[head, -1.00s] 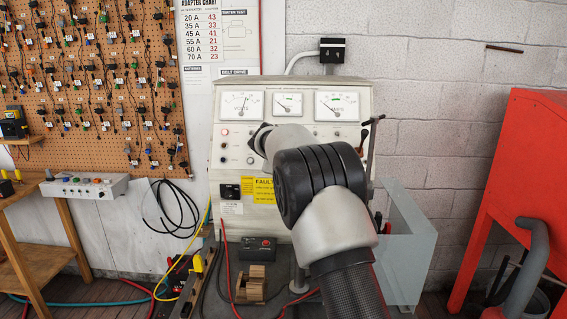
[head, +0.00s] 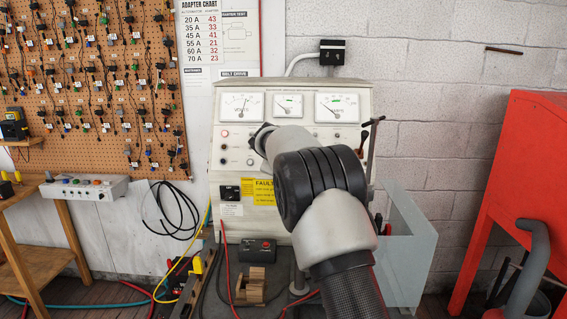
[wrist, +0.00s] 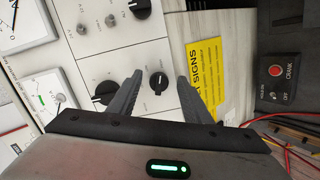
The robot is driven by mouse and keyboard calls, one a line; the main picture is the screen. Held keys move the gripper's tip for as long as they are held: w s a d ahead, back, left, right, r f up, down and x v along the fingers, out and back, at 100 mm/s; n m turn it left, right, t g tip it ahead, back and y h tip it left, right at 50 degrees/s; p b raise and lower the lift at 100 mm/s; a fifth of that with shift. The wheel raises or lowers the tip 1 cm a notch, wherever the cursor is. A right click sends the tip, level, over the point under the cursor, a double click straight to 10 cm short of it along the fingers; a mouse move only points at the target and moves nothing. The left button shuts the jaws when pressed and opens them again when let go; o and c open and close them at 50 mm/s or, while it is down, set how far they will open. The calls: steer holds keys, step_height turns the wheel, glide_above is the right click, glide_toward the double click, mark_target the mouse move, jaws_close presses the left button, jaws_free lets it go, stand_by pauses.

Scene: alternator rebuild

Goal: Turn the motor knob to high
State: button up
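The tester's cream panel (head: 235,160) stands against the wall in the head view. In the wrist view, a small black knob (wrist: 158,83) with a pale mark is on the panel, seen between the fingers of my gripper (wrist: 159,97). My gripper is open, and neither finger visibly touches this knob. A larger black knob (wrist: 105,92) is partly behind the left finger, and another black knob (wrist: 141,8) is at the top edge. The labels are too small to tell which is the motor knob. In the head view my arm hides the fingers and these knobs.
Gauges (head: 337,107) line the panel's top. A yellow sign (wrist: 204,72) is beside the right finger. A dark box with a red button (wrist: 275,71) is at the right, near red and yellow cables. A red cabinet (head: 520,160) stands at the right.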

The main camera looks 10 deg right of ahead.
steer(key=shift+s, duration=0.1)
steer(key=b+v, duration=0.2)
steer(key=v, duration=1.5)
steer(key=shift+b, duration=0.35)
steer(key=shift+r, duration=0.15)
steer(key=s+d+r+m+g+y+p, duration=0.1)
steer(key=s+d+m+p, duration=0.15)
steer(key=s, duration=0.75)
steer(key=s+d+r+m+g+p, duration=0.2)
steer(key=s+d+m, duration=0.15)
steer(key=s, duration=0.55)
steer(key=s+f+m+g+y+p, duration=0.1)
steer(key=s+f+m+p, duration=0.1)
steer(key=s, duration=1)
steer(key=s+a+f+m+g+y+p, duration=0.1)
steer(key=s+f, duration=0.4)
steer(key=s, duration=0.7)
steer(key=shift+s+a+f+m+y+p, duration=0.35)
steer(key=shift+m+p, duration=0.25)
steer(key=shift+m, duration=0.3)
steer(key=shift+d+r, duration=0.1)
stand_by(0.4)
